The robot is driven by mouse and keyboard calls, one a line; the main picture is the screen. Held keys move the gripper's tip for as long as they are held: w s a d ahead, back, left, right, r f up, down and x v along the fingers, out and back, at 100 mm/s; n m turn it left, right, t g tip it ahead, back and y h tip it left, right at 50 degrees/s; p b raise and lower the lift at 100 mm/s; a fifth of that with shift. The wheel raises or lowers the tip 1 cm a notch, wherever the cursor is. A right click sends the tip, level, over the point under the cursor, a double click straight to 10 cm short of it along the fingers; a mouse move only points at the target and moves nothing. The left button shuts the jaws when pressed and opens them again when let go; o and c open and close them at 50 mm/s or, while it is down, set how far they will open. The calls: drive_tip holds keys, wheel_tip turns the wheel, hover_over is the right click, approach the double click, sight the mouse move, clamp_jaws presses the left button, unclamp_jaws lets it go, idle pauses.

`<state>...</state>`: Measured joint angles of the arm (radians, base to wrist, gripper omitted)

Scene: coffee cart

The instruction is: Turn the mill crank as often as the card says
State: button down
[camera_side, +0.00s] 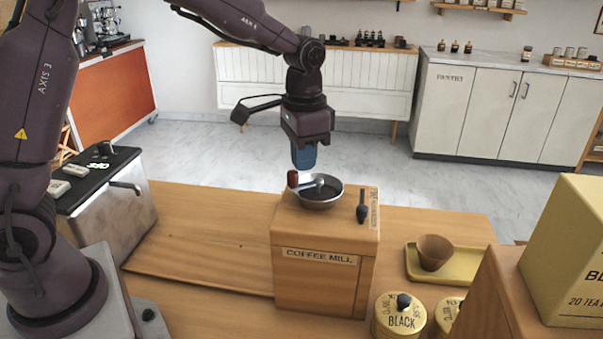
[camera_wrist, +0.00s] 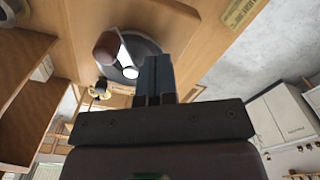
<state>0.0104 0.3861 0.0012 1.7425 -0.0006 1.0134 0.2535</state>
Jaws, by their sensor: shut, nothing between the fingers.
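The wooden coffee mill (camera_side: 315,285) stands on the counter with its label facing the side camera. A dark round hopper with a metal rim (camera_side: 320,205) sits on its top. The crank's reddish-brown knob (camera_side: 293,178) stands up at the hopper's left edge, and its metal arm (camera_side: 313,184) runs toward the middle. In the wrist view the knob (camera_wrist: 107,46) and the hopper (camera_wrist: 146,46) show just beyond my fingers. My gripper (camera_side: 304,166) points down above the far side of the hopper, its blue fingers together and empty, apart from the knob. No card with a turn count is readable.
A small dark-handled tool (camera_side: 362,207) is on the mill's top right. A yellow tray (camera_side: 460,265) with a brown cup (camera_side: 435,251) lies to the right. The counter left of the mill is clear.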

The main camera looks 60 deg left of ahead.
drive_tip(key=shift+w, duration=0.1)
drive_tip(key=shift+w+a, duration=0.2)
drive_tip(key=shift+w, duration=0.6)
drive_tip(key=shift+w+d, duration=0.45)
drive_tip(key=shift+w, duration=0.3)
drive_tip(key=shift+w+d, duration=0.55)
drive_tip(key=shift+d, duration=0.15)
